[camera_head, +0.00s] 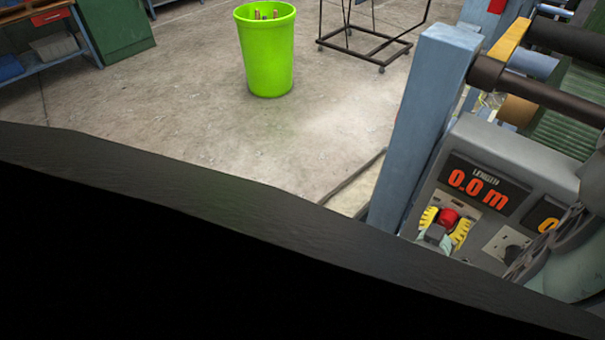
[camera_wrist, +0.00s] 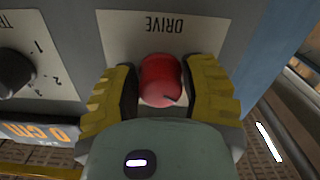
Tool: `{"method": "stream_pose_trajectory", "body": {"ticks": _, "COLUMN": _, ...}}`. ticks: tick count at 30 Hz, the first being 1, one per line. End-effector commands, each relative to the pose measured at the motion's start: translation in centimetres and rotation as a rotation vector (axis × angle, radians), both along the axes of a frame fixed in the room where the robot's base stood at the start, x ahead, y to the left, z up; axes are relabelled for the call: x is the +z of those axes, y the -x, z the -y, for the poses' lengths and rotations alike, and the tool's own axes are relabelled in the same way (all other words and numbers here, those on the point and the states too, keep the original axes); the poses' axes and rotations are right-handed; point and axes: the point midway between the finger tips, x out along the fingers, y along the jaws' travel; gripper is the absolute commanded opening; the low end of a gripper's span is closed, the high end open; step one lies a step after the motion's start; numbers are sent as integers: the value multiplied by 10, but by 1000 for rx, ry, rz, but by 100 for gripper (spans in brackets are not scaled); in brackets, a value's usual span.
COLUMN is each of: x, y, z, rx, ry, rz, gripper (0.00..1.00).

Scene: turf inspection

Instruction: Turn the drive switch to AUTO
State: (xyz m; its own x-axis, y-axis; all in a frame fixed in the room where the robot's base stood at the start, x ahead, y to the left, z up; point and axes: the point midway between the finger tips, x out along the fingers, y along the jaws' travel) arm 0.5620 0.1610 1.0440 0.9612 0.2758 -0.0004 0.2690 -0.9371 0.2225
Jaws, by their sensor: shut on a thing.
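The drive switch is a red round knob (camera_wrist: 160,72) on a pale plate (camera_wrist: 200,35) marked DRIVE, which reads upside down in the wrist view. My gripper (camera_wrist: 162,92) has its yellow ridged fingers on either side of the knob and is shut on it. A small dark mark shows on the knob's lower right edge. I cannot read any position labels, AUTO included; the gripper covers part of the plate. In the head view the red knob (camera_head: 448,215) sits between the yellow fingers of my gripper (camera_head: 445,226), below the length display (camera_head: 482,187) reading 0.0 m.
A second, black knob (camera_wrist: 14,72) with marks 1 and 2 sits beside the drive plate. A blue-grey post (camera_head: 420,115) stands left of the panel, and a dark roller bar (camera_head: 545,95) runs above it. A green bin (camera_head: 266,55) stands on open floor.

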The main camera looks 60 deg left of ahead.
Motion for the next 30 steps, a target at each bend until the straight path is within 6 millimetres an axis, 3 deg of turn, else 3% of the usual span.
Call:
{"method": "stream_pose_trajectory", "body": {"ticks": 1, "x": 0, "y": 0, "z": 0, "rx": 0, "ry": 0, "rz": 0, "gripper": 36}}
{"method": "stream_pose_trajectory", "body": {"ticks": 11, "x": 0, "y": 0, "z": 0, "rx": 0, "ry": 0, "rz": 0, "gripper": 2}}
{"method": "stream_pose_trajectory", "body": {"ticks": 20, "x": 0, "y": 0, "z": 0, "rx": 0, "ry": -34, "rz": -9, "gripper": 1}}
{"method": "stream_pose_trajectory", "body": {"ticks": 30, "x": -2, "y": 0, "z": -1, "rx": 2, "ry": -243, "rz": -68, "gripper": 1}}
